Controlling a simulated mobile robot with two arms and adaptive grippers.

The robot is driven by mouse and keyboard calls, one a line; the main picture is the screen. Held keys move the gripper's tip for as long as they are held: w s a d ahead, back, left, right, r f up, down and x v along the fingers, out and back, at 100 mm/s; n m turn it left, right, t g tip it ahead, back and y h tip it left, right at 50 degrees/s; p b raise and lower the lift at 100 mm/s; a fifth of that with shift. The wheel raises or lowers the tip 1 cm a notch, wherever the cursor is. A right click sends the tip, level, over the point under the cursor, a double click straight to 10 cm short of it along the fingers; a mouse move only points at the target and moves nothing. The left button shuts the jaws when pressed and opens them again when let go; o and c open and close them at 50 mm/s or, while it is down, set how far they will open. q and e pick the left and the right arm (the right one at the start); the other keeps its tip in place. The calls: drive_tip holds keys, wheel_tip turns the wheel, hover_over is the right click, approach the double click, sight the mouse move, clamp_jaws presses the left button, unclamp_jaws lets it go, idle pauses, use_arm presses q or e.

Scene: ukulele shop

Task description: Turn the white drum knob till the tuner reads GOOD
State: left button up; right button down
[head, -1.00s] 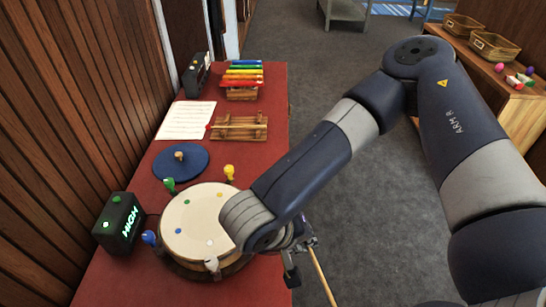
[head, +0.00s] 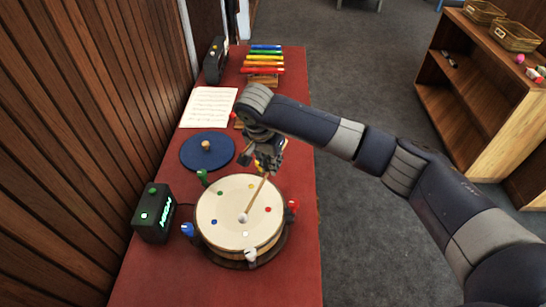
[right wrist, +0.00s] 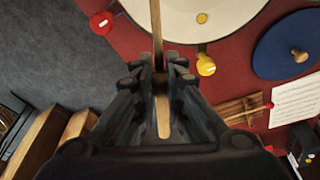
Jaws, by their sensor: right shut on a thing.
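The round drum (head: 224,206) has a cream skin with coloured dots. Its white knob (head: 250,255) is on the near rim, clear of my gripper. The tuner (head: 153,213) is a dark box left of the drum, and its lit text looks like HIGH. My right gripper (head: 265,158) is above the drum's far edge, shut on a wooden mallet (head: 257,191). The mallet's pale head is at or just above the skin; I cannot tell if it touches. The right wrist view shows the mallet (right wrist: 157,28) between the fingers. My left gripper is out of view.
Blue (head: 188,229), green (head: 202,176) and red (head: 292,205) knobs ring the drum; the yellow one (right wrist: 206,66) shows in the right wrist view. A blue disc (head: 196,155), a sheet (head: 208,106) and a xylophone (head: 264,60) lie farther back. The near red tabletop is clear.

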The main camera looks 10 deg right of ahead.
drive_tip(key=shift+w+d+f, duration=0.15)
drive_tip(key=shift+d+f, duration=0.15)
drive_tip(key=shift+f, duration=0.05)
drive_tip(key=shift+f+b, duration=0.25)
drive_tip(key=shift+b, duration=0.15)
drive_tip(key=b+x, duration=0.4)
drive_tip(key=b, duration=0.1)
drive_tip(key=shift+s+a+f, duration=0.25)
drive_tip(key=shift+s+a, duration=0.05)
drive_tip(key=shift+f, duration=0.9)
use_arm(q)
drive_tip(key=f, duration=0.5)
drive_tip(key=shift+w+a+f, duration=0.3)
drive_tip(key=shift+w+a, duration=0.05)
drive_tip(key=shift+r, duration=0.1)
use_arm(e)
drive_tip(key=shift+r, duration=0.1)
use_arm(q)
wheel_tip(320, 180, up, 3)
drive_tip(key=p, duration=0.2)
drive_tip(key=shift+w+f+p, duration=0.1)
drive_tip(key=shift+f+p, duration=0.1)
drive_tip(key=shift+p, duration=0.15)
use_arm(e)
drive_tip(key=shift+v, duration=1)
